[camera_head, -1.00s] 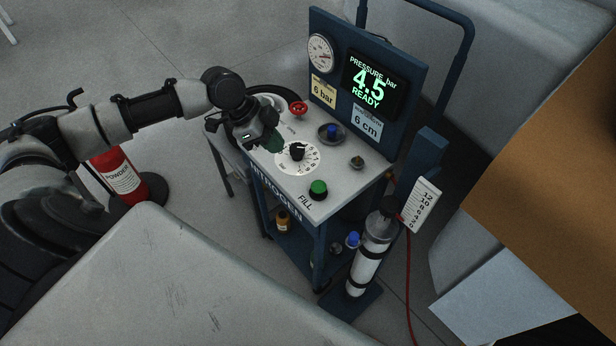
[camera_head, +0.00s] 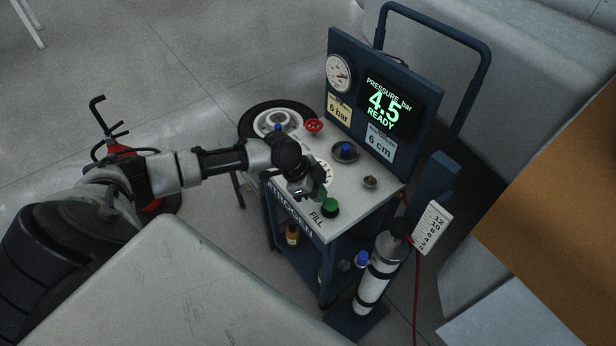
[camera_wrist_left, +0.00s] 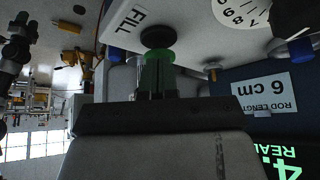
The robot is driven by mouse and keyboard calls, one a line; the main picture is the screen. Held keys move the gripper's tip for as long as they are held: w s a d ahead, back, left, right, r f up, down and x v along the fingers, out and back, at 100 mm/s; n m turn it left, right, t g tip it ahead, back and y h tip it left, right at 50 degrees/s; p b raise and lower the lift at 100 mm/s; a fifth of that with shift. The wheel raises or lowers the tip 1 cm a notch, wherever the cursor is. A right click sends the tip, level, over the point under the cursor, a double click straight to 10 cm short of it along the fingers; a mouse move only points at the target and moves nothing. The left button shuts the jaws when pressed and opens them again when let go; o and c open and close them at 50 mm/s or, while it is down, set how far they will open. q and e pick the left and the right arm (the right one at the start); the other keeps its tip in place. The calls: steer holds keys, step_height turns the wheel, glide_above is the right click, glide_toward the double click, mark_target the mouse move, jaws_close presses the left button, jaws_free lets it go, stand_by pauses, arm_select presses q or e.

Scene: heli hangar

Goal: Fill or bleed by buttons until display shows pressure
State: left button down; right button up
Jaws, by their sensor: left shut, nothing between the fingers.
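The display (camera_head: 386,107) on the blue back panel reads pressure 4.5 bar, READY, in green. The green button (camera_head: 331,207) marked FILL sits at the front corner of the grey cart top. My left gripper (camera_head: 318,196) is shut and empty, just left of and above this button. In the left wrist view the green button (camera_wrist_left: 158,68) with its black collar lies directly beyond my fingertips; I cannot tell whether they touch. A round gauge (camera_head: 339,73), a "6 bar" card (camera_head: 339,109) and a "6 cm" card (camera_head: 380,143) are on the panel. My right gripper is out of view.
The white dial (camera_head: 326,170) is partly hidden by my left arm. A gas cylinder (camera_head: 376,280) stands at the cart's right.

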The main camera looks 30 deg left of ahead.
arm_select(q)
steer(key=shift+w+d+f, duration=0.1)
steer(key=shift+d+f, duration=0.2)
steer(key=shift+f, duration=0.15)
